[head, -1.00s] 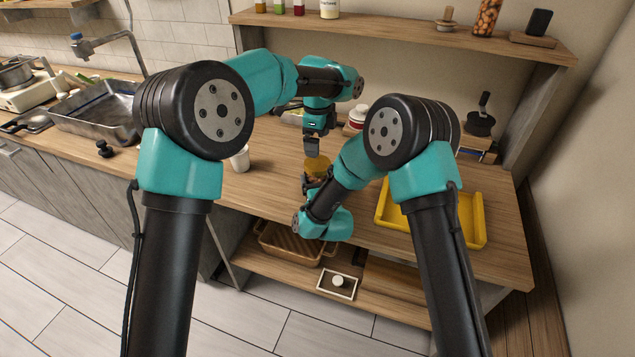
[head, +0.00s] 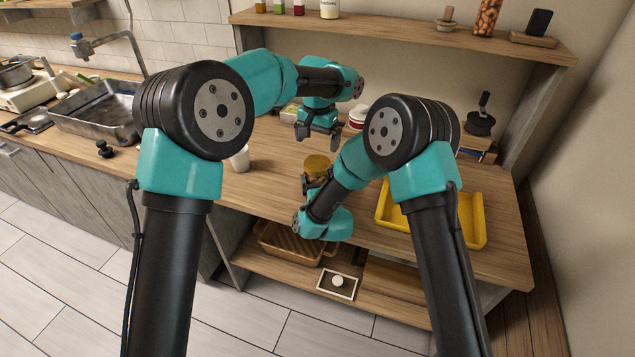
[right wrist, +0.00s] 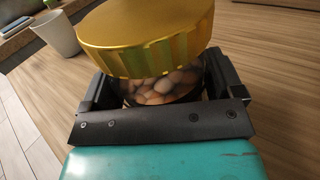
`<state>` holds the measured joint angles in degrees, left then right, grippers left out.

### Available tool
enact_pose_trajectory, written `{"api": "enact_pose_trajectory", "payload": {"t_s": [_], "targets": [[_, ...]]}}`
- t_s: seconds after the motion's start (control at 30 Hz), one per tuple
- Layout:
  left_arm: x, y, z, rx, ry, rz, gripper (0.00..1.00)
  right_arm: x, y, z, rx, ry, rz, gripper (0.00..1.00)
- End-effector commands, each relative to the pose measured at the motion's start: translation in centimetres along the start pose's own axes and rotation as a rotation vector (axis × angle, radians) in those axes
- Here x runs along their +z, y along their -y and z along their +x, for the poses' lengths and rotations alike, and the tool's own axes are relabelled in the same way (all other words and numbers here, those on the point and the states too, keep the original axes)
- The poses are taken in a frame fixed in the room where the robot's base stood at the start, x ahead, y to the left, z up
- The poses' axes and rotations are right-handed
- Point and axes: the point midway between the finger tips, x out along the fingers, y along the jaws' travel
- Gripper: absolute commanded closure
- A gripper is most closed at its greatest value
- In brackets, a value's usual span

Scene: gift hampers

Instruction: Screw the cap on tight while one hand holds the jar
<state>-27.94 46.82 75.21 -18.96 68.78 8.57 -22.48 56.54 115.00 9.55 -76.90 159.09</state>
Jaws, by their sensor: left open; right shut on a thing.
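The jar with nut-like contents (right wrist: 165,87) stands on the wooden counter, and its wide gold cap (right wrist: 150,35) sits on top of it. In the head view the gold cap (head: 316,164) shows just above my right gripper (head: 312,184). My right gripper is shut around the jar's body below the cap. The cap looks slightly tilted in the right wrist view; I cannot tell how tightly it is seated. My left gripper (head: 317,138) is open and empty, above and apart from the cap, its fingers pointing down.
A white cup (head: 240,160) stands left of the jar. A yellow tray (head: 468,222) lies to the right. A red-and-white jar (head: 357,117) stands behind. The counter (head: 270,187) is clear between cup and jar.

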Motion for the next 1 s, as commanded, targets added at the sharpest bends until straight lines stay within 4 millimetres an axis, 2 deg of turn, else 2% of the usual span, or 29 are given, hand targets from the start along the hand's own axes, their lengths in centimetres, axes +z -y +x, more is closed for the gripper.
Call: {"api": "enact_pose_trajectory", "payload": {"t_s": [1.0], "targets": [[0.01, 0.0, 0.0, 0.0, 0.0, -1.39, 0.0, 0.0, 0.01, 0.0, 0.0, 0.0, 0.0, 0.79]]}}
